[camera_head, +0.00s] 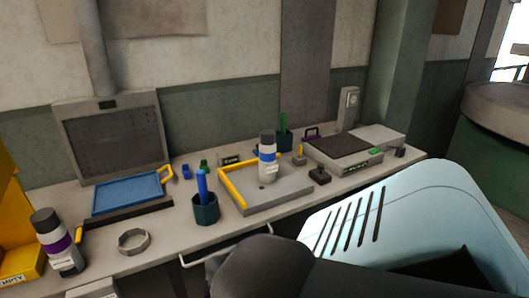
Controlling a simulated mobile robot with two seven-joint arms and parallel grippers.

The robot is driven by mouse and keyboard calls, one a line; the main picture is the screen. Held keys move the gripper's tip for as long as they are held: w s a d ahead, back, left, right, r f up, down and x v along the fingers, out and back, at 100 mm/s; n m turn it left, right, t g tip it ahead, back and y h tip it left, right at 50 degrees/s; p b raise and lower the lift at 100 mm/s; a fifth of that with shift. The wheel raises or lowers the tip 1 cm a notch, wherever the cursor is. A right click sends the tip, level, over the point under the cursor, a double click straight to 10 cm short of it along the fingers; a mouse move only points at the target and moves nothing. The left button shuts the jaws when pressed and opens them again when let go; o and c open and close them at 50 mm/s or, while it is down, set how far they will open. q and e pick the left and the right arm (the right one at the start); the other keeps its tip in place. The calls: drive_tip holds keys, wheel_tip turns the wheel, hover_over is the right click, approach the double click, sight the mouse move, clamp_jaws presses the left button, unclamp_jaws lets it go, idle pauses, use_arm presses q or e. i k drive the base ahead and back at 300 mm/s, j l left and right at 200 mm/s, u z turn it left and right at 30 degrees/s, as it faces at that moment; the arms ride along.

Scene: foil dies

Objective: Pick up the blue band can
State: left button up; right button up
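The blue band can (267,158) is a dark-topped, grey-white cylinder with a blue band and a pale label. It stands upright at the back part of a grey tray-like fixture (284,192) with a yellow handle on its left side. A similar can with a purple band (60,244) stands at the bench's left end. Neither gripper shows in the head view, so their state is hidden. My own arm parts fill the lower right and hide the bench's front there.
A dark cup (205,212) with blue sticks stands left of the fixture. A blue tray (128,195), a grey ring (134,241), a small dark stamp-like block (319,175) and a scale-like device (343,153) are on the bench (165,231). A yellow bin (17,262) is far left.

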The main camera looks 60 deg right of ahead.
sight(269, 165)
drive_tip(key=z, duration=2.05)
drive_tip(key=i+l, duration=0.15)
drive_tip(key=l, duration=0.25)
drive_tip(key=i+l+z, duration=0.1)
drive_tip(key=l, duration=0.3)
drive_tip(key=i+l, duration=0.25)
drive_tip(key=l+z, duration=0.05)
drive_tip(key=l, duration=0.05)
